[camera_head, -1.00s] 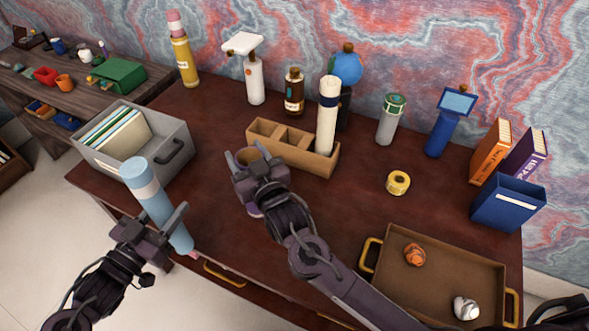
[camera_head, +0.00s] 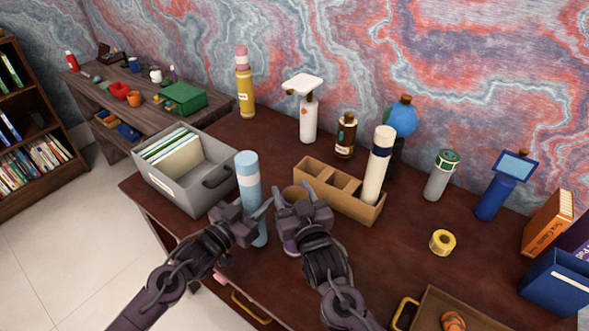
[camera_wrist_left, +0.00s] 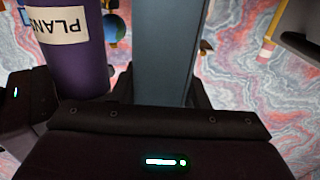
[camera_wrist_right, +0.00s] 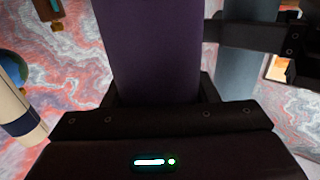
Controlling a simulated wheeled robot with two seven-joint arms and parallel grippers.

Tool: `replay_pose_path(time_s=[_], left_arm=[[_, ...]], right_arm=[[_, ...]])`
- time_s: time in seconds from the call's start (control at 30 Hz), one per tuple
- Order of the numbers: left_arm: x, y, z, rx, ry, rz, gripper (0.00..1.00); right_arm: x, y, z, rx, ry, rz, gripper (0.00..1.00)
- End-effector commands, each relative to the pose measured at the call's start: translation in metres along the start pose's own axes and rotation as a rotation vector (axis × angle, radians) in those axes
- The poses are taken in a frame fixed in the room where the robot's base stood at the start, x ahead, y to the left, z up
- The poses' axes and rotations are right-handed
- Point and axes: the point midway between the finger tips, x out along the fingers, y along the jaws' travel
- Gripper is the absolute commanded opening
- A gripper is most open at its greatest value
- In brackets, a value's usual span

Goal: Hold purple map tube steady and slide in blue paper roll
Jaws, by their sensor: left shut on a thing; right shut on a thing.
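The blue paper roll (camera_head: 248,180) is pale blue with a white band and stands nearly upright. My left gripper (camera_head: 258,214) is shut on it. The roll also fills the middle of the left wrist view (camera_wrist_left: 163,45). The purple map tube (camera_head: 290,243) stands upright just right of the roll, its brown open mouth upward. My right gripper (camera_head: 295,198) is shut on the tube and hides much of it. The tube shows in the right wrist view (camera_wrist_right: 150,50) and, with its white label, in the left wrist view (camera_wrist_left: 75,65). The roll is beside the tube, not inside it.
A grey file box (camera_head: 185,195) stands close left of the roll. A wooden compartment holder (camera_head: 320,185) with a cream roll (camera_head: 378,165) is behind and right of the tube. Yellow tape (camera_head: 442,242) and a brown tray (camera_head: 450,300) lie right. Several bottles line the back.

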Motion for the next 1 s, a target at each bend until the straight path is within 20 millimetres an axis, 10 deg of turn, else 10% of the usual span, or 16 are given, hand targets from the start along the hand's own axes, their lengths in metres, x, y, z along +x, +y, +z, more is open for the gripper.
replay_pose_path(time_s=[0.4,1.0], left_arm=[[0.100,0.000,0.000,0.000,0.003,0.001,0.14],[0.148,0.000,0.009,0.000,0.002,0.001,0.14]], right_arm=[[0.000,0.000,0.000,0.000,-0.001,0.000,0.30],[0.000,0.000,0.001,-0.001,-0.001,0.000,0.30]])
